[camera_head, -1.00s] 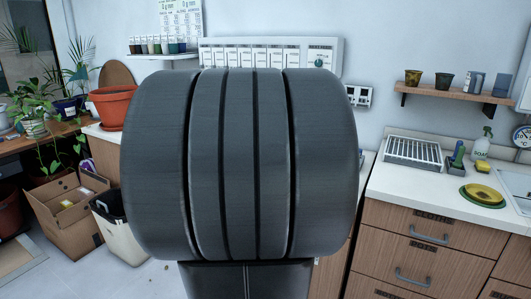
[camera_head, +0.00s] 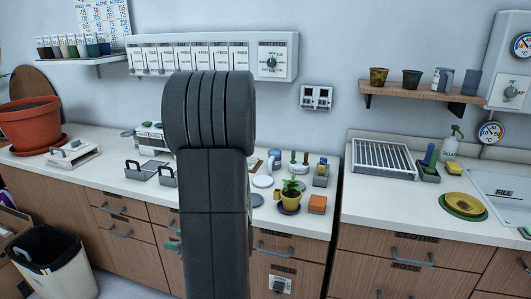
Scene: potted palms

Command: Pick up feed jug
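I cannot pick out the feed jug for certain. A small white-and-blue vessel (camera_head: 274,157) stands at the back of the long counter (camera_head: 115,181), just right of my dark grey arm, but it is too small to tell whether it is the jug. My arm stands upright in the middle of the view and hides part of the counter and its cabinet front. My gripper does not show in this view.
A terracotta pot (camera_head: 30,122) stands far left. A drying rack (camera_head: 383,158) and yellow dish (camera_head: 462,202) are on the right counter. A bin (camera_head: 60,275) stands lower left.

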